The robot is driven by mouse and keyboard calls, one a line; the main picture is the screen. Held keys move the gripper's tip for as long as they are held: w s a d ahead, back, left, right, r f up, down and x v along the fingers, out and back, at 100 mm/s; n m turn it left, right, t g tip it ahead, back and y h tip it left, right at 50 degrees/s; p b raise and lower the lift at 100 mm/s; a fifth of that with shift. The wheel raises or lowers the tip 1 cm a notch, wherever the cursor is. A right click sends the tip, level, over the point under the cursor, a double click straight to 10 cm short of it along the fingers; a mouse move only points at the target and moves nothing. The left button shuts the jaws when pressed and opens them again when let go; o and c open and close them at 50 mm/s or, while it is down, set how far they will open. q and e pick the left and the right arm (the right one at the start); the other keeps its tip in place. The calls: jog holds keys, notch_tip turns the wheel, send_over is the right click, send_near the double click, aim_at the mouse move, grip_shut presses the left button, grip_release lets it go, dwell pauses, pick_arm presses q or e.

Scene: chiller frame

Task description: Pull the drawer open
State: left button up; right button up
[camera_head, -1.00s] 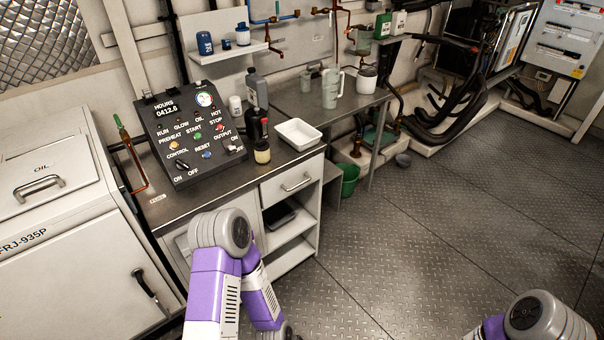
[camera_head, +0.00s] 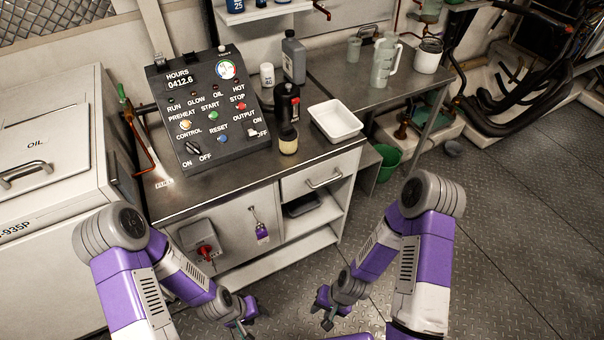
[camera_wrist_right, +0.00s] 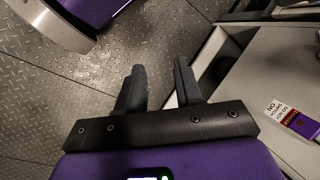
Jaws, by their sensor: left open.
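The drawer (camera_head: 296,187) is a pale front under the right part of the worktop, with a curved metal handle (camera_head: 325,180). It looks shut, flush with the cabinet. My right gripper (camera_head: 327,308) is low in front of the cabinet, well below and apart from the handle. In the right wrist view, the right gripper's two dark fingers (camera_wrist_right: 160,82) are spread with nothing between them. My left gripper (camera_head: 246,316) is open and low, in front of the lower cabinet, apart from the drawer. The handle is not visible in the right wrist view.
The worktop (camera_head: 225,180) carries a control panel (camera_head: 205,115), bottles and a white tray (camera_head: 337,119). Below are open shelves (camera_head: 310,217), a red switch (camera_head: 204,252) and a hanging purple tag (camera_head: 262,232). A green bucket (camera_head: 385,160) stands right of the cabinet.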

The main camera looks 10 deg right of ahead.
aim_at(327, 181)
jog(key=w+a+r+m+t+y+b, duration=0.1)
jog(key=w+a+m+y, duration=0.3)
jog(key=m, duration=0.8)
jog(key=w+a+r+m+t+y+b, duration=0.1)
jog(key=w+a+m+y+b, duration=0.15)
jog(key=w+m+y, duration=0.6)
jog(key=w+d+r+m+t+h+b, duration=0.1)
jog(key=w+d+r+m+t+h, duration=0.35)
jog(key=w+d+m+t, duration=0.6)
jog(key=w+d+r+m+t+h+b, duration=0.1)
jog(key=w+d+r+m+t+h, duration=0.35)
jog(key=w+m, duration=0.75)
jog(key=w, duration=0.1)
jog(key=w+m+t, duration=0.1)
jog(key=w+m+t+b, duration=0.1)
jog(key=shift+w+a+h, duration=0.25)
jog(key=shift+w+a, duration=0.05)
jog(key=shift+w, duration=0.1)
grip_shut()
